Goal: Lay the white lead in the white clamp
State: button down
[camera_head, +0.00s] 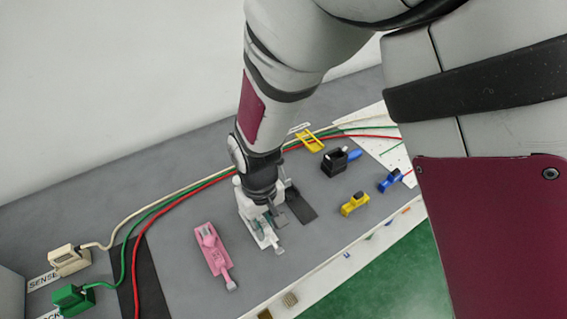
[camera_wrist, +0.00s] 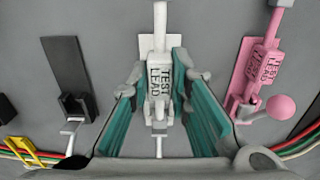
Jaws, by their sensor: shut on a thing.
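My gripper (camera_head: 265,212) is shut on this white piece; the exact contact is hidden. A cream-white lead (camera_head: 150,206) runs from a cream connector (camera_head: 69,261) by the SENSE label, along the back of the table.
A pink clamp (camera_head: 212,252) stands left of my gripper, a dark grey plate (camera_head: 299,205) right of it. A black block (camera_head: 334,163), yellow clamp (camera_head: 354,204), blue clamp (camera_head: 391,180) and yellow frame (camera_head: 313,141) lie farther right. Green (camera_head: 122,262) and red leads (camera_head: 137,254) run beside the cream one.

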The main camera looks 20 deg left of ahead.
jog(key=shift+f+b, duration=0.5)
jog(key=shift+f, duration=0.85)
dwell(0.3)
jog(key=c, duration=0.9)
grip_release()
jog(key=shift+c, duration=0.2)
jog(key=shift+r+p, duration=2.2)
jog(key=shift+r, duration=1.3)
